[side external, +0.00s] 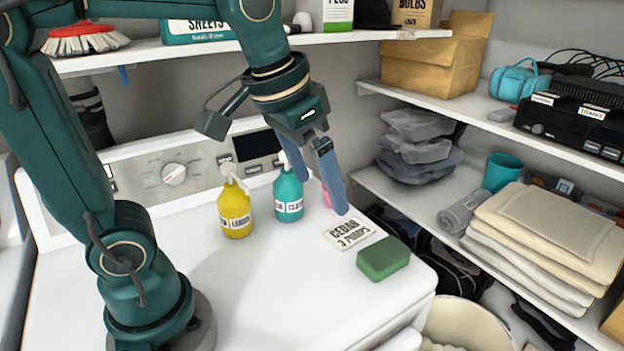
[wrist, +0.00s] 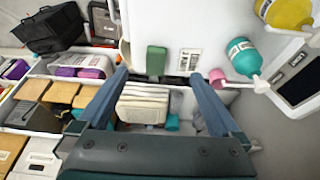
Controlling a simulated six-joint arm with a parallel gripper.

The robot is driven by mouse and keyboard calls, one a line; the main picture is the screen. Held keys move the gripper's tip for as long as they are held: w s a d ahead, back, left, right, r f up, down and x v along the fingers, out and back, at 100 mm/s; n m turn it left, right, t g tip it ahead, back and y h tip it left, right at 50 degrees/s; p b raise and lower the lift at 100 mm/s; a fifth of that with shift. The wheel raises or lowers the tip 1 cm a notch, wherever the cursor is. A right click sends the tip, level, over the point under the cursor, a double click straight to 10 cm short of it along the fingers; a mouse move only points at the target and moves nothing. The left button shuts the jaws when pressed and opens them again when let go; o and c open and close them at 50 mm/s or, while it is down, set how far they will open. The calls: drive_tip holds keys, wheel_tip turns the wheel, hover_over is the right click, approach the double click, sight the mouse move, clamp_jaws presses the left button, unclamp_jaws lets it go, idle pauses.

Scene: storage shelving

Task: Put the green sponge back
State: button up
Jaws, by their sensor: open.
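The green sponge (side external: 383,258) lies flat on the white machine top (side external: 290,285), near its right front edge. A label card (side external: 354,231) reading "CEDAR 3 PUMPS" lies just behind it. My gripper (side external: 354,200) is above the machine top, up and behind the sponge, with its fingers apart and nothing between them. In the wrist view the sponge (wrist: 156,60) shows beyond the open fingertips (wrist: 158,78), between them toward the left one. My gripper is not touching the sponge.
A yellow bottle (side external: 235,212) and a teal bottle (side external: 288,195) stand left of my gripper, with a small pink object (side external: 327,197) behind it. Right shelves hold folded towels (side external: 530,240), a teal cup (side external: 502,172) and a cardboard box (side external: 430,68).

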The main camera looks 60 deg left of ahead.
drive_tip(key=s+f+t, duration=0.1)
drive_tip(key=s+f, duration=0.3)
drive_tip(key=s, duration=0.3)
drive_tip(key=shift+s+f+t, duration=0.2)
drive_tip(key=shift+s+t, duration=0.05)
drive_tip(key=shift+t, duration=0.05)
drive_tip(key=shift+a, duration=0.1)
idle(0.7)
